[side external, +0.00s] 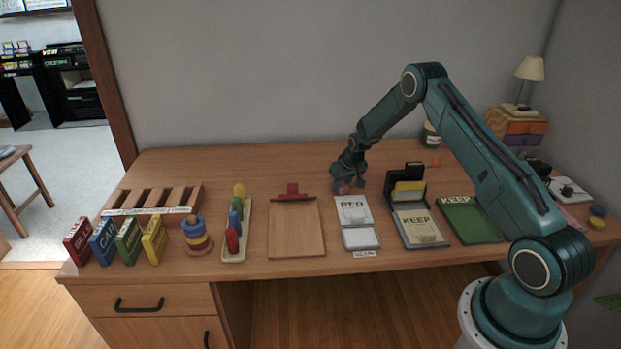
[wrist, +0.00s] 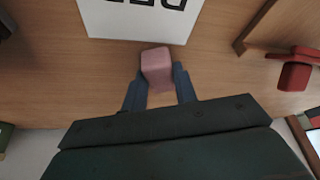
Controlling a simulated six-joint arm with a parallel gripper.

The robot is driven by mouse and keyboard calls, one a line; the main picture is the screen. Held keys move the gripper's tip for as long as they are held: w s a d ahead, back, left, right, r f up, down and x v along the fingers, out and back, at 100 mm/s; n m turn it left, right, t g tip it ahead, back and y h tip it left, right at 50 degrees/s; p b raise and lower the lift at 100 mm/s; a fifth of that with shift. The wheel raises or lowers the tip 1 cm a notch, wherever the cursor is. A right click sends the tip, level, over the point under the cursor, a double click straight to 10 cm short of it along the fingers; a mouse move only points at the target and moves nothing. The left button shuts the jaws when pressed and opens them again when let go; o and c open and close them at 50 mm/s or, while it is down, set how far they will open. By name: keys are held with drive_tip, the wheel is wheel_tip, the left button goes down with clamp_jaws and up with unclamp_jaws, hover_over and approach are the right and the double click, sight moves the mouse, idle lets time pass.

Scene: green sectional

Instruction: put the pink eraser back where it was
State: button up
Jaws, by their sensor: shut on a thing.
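The pink eraser (wrist: 157,68) is a small block between the two fingers of my gripper (wrist: 159,82) in the wrist view. My gripper is shut on it. In the side external view my gripper (side external: 345,184) is low over the back of the desk, behind the white card with black letters (side external: 353,209). The eraser is small and dark there, and I cannot tell whether it touches the desk. The white card also shows at the top of the wrist view (wrist: 135,25), just beyond the eraser.
Left of the card is a wooden board with a red clip (side external: 296,230). Right of it stands a black holder with yellow cards (side external: 408,188), then a green tray (side external: 470,221). A tray of coloured pegs (side external: 232,250) and several coloured boxes are farther left.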

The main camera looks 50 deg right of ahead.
drive_tip(key=o, duration=1)
drive_tip(key=shift+r, duration=0.1)
drive_tip(key=shift+r, duration=0.5)
drive_tip(key=v, duration=1.1)
drive_tip(key=shift+s+r, duration=0.2)
drive_tip(key=shift+r, duration=0.05)
drive_tip(key=shift+a+r, duration=0.1)
